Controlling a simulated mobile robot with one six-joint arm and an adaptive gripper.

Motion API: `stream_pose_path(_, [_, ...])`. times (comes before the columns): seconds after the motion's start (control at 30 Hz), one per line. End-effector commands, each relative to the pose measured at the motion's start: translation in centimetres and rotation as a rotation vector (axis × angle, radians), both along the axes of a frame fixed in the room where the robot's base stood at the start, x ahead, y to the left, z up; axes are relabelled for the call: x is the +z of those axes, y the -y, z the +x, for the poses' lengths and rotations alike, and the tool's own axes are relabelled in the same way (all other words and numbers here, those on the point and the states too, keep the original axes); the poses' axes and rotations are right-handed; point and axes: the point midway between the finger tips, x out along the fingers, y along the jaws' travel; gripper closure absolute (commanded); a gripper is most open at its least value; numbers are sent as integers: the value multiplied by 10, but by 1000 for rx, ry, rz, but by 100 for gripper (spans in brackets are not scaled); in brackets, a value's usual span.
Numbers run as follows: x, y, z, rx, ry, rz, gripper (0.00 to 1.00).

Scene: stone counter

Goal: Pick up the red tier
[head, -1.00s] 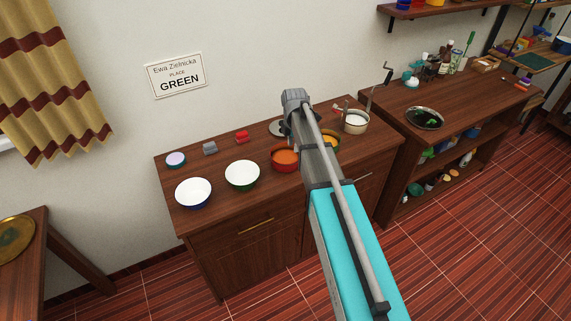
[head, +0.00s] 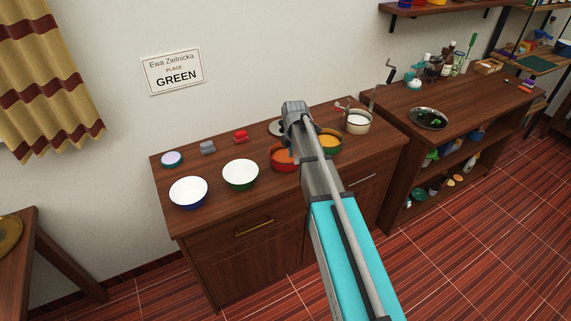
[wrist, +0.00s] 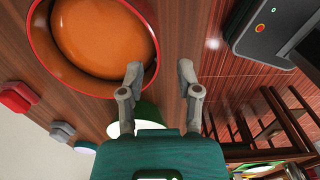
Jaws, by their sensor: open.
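A round red tier (head: 276,165) with an orange inside stands on the wooden counter, partly hidden behind my arm in the head view. In the wrist view the red tier (wrist: 39,48) fills the upper left, its red rim cut off by the top edge. The fingers are hidden in the head view.
A green bowl (head: 241,176) and a blue bowl (head: 189,193), both white inside, stand left. Behind are a red block-like piece (head: 240,136), a grey one (head: 207,148) and a round lid-like piece (head: 172,159).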

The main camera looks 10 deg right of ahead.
Motion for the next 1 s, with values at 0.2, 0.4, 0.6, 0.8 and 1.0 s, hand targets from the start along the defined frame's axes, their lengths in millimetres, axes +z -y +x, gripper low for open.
stream_pose_path(0.2, [0, 0, 0, 0, 0, 0, 56])
stream_pose_path(0.4, [-1, 0, 0, 0, 0, 0, 56])
stream_pose_path(0.6, [-10, 1, 1, 0, 0, 0, 56])
stream_pose_path(0.8, [-25, 2, 4, 0, 0, 0, 56])
stream_pose_path(1.0, [-41, 3, 5, 0, 0, 0, 56])
